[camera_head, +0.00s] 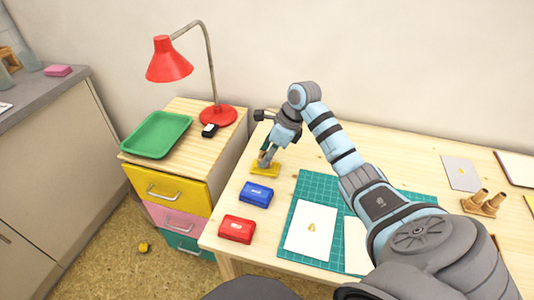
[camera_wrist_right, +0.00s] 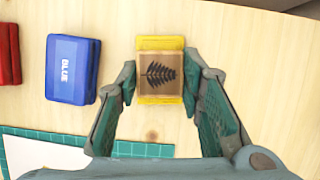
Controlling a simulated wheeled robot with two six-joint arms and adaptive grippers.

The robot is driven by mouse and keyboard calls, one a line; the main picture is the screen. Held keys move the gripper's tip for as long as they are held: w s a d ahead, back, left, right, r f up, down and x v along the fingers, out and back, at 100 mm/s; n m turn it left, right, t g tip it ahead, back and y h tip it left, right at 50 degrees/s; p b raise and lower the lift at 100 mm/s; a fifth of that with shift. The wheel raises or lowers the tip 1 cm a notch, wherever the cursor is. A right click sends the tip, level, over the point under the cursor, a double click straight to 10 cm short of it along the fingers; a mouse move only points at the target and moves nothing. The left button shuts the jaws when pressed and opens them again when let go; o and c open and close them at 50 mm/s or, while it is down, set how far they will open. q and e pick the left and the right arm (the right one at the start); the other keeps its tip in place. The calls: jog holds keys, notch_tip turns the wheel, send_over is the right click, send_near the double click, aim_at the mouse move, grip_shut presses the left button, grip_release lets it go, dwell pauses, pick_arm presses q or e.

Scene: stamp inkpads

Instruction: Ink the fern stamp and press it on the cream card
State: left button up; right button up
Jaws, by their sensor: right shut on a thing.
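My right gripper (camera_head: 266,157) is shut on the fern stamp (camera_wrist_right: 159,74), a square wooden block with a dark fern picture on top. The stamp is directly over the yellow inkpad (camera_head: 262,170), whose ends (camera_wrist_right: 160,43) show beyond it in the right wrist view. I cannot tell whether stamp and pad touch. A pale card (camera_head: 308,232) with a small yellow mark lies on the green cutting mat (camera_head: 283,236). A second pale card (camera_head: 355,232) beside it is partly hidden by my right arm. I cannot tell which is cream. My left gripper is out of view.
The blue inkpad (camera_head: 256,194) and red inkpad (camera_head: 237,229) stand along the table's left side. A drawer cabinet left of the table holds a green tray (camera_head: 157,135) and a red lamp (camera_head: 168,62). A wooden stand (camera_head: 484,205) and a grey card (camera_head: 460,173) are at right.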

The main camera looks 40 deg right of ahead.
jog(key=shift+s+f+b, duration=0.1)
jog(key=shift+f+b, duration=0.2)
jog(key=shift+f, duration=0.2)
dwell(1.7)
jog(key=shift+r+p, duration=0.55)
jog(key=shift+r, duration=0.1)
notch_tip(320, 180, up, 6)
jog(key=p, duration=0.4)
jog(key=shift+f+p, duration=0.15)
jog(key=shift+p, duration=0.25)
jog(key=shift+f, duration=0.1)
